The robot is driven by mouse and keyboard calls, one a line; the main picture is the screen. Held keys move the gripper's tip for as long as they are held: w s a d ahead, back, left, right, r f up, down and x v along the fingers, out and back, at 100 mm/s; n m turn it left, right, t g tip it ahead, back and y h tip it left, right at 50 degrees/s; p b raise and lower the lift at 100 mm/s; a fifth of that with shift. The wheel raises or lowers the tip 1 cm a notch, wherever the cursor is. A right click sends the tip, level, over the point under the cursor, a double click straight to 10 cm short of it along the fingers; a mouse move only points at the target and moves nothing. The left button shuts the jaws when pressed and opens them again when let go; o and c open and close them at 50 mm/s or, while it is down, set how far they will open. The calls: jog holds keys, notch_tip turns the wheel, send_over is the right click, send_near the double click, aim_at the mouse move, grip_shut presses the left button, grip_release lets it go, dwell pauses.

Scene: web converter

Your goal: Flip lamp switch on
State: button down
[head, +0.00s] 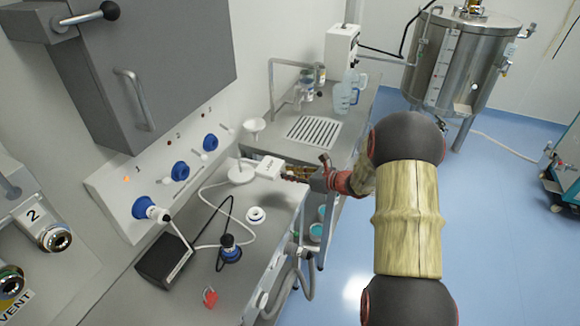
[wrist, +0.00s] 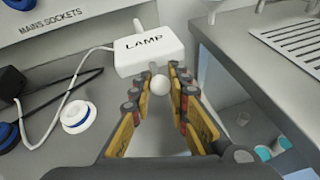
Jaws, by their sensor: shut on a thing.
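A white box labelled LAMP (wrist: 150,50) sits at the bench edge and also shows in the head view (head: 268,166). A white round knob (wrist: 160,84) shows at its near side, between my fingers; I take it for the lamp switch. My gripper (wrist: 159,80) has its yellow fingers on either side of the knob, shut on it. In the head view my gripper (head: 296,172) is at the right end of the box, where the knob is hidden. The white lamp (head: 254,127) stands behind the box.
A sockets panel (head: 160,180) with blue sockets lines the wall. A black adapter (head: 163,262), a white-and-blue ring (head: 256,214) and a red item (head: 210,297) lie on the bench. A shelf with cups (wrist: 272,150) is below.

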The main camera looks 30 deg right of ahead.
notch_tip(320, 180, up, 2)
jog(key=g+p, duration=0.1)
jog(key=p, duration=0.2)
jog(key=g+h+p, duration=0.1)
jog(key=p, duration=0.2)
jog(key=shift+w+n+g+h+p, duration=0.1)
jog(key=shift+n+g+h+p, duration=0.2)
jog(key=shift+g+p, duration=0.1)
jog(key=p, duration=0.2)
jog(key=g+h+p, duration=0.1)
jog(key=p, duration=0.1)
jog(key=shift+w+r+g+p, duration=0.1)
jog(key=shift+r+g+p, duration=0.1)
jog(key=shift+g+p, duration=0.1)
jog(key=shift+h+p, duration=0.3)
jog(key=shift+p, duration=0.15)
jog(key=shift+f, duration=0.1)
jog(key=c, duration=1.7)
grip_release()
jog(key=shift+a, duration=0.1)
jog(key=v, duration=1.2)
jog(key=shift+w, duration=0.15)
